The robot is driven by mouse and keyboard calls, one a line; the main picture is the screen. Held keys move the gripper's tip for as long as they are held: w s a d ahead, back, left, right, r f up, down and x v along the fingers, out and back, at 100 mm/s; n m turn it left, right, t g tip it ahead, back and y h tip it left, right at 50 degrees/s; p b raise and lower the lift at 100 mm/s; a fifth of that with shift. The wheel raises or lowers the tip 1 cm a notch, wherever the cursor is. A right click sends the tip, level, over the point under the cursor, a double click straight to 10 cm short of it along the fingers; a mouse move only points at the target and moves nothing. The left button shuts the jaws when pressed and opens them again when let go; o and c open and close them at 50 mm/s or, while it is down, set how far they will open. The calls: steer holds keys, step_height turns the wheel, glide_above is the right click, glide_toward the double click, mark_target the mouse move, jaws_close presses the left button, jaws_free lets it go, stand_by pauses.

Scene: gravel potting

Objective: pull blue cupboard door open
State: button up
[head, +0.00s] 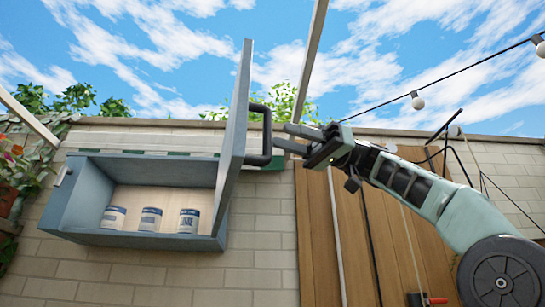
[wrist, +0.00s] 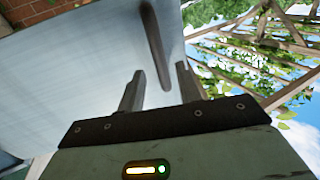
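The blue cupboard (head: 88,197) hangs on the brick wall at the left in the head view. Its door (head: 236,130) stands swung wide out on the right side, seen nearly edge-on, and the inside shows. A dark bar handle (head: 266,128) is on the door's outer face; it also shows in the wrist view (wrist: 155,45), ahead of the fingers. My gripper (head: 281,136) is just right of the handle, fingers apart and pointing toward it. In the wrist view my gripper (wrist: 160,70) is open with nothing between the fingers. I cannot tell whether a fingertip touches the handle.
Several tins, one of them a labelled tin (head: 151,219), stand inside the cupboard. A wooden panel (head: 330,230) is on the wall below my arm. A slanted pale beam (head: 312,55) rises behind the door. Potted plants (head: 12,170) are at the far left.

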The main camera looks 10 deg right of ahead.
steer(key=p+v, duration=0.3)
steer(key=v, duration=0.9)
steer(key=shift+d, duration=0.3)
steer(key=shift+a, duration=0.1)
